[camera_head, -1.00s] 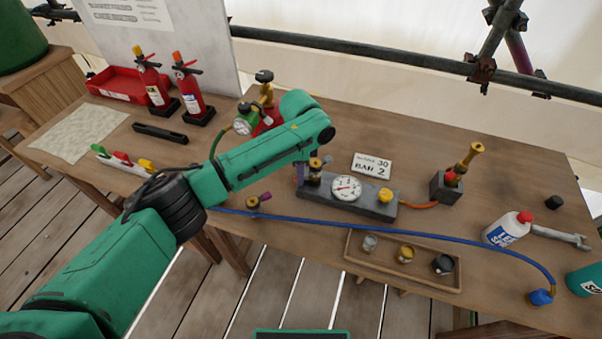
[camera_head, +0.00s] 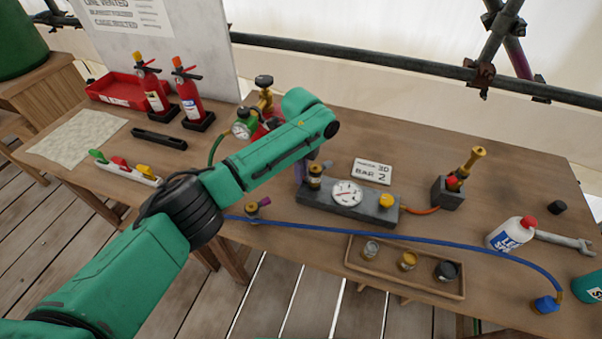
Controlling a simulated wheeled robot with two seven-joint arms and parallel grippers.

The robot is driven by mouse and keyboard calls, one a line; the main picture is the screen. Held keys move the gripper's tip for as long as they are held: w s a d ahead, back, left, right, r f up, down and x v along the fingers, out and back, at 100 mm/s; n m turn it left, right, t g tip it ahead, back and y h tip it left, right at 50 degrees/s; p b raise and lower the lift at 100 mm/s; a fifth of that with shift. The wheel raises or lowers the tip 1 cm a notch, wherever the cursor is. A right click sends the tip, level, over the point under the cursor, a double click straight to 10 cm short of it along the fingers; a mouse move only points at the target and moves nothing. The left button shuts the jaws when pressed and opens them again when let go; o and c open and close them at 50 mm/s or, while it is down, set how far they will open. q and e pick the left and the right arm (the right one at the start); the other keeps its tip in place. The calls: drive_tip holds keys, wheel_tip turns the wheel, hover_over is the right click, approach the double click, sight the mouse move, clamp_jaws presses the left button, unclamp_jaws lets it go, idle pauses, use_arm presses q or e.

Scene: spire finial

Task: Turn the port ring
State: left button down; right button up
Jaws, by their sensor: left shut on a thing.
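A grey block (camera_head: 366,207) with a round white pressure gauge (camera_head: 347,193) and a yellow knob (camera_head: 386,201) sits mid-table. At its left end stands a dark and brass port fitting with its ring (camera_head: 314,182). My left arm reaches over from the left, and its wrist hangs above that end. The left gripper (camera_head: 317,168) is small and mostly hidden behind my own green arm link. It is shut at the top of the fitting, on what looks like the port ring. My right gripper is out of view.
A blue hose (camera_head: 400,235) crosses in front of the block. A wooden tray (camera_head: 358,262) with small caps lies at the front edge. A sign card (camera_head: 372,171) stands behind the block. A brass nozzle (camera_head: 470,165), white bottle (camera_head: 510,234) and wrench (camera_head: 566,241) are to the right.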

use_arm(q)
drive_tip(key=shift+w+r, duration=0.1)
drive_tip(key=shift+r, duration=0.05)
drive_tip(key=c, duration=0.8)
unclamp_jaws()
wheel_tip(320, 180, up, 15)
drive_tip(key=b, duration=0.1)
drive_tip(key=shift+f+b, duration=0.2)
drive_tip(key=shift+b, duration=0.2)
drive_tip(key=shift+f, duration=0.1)
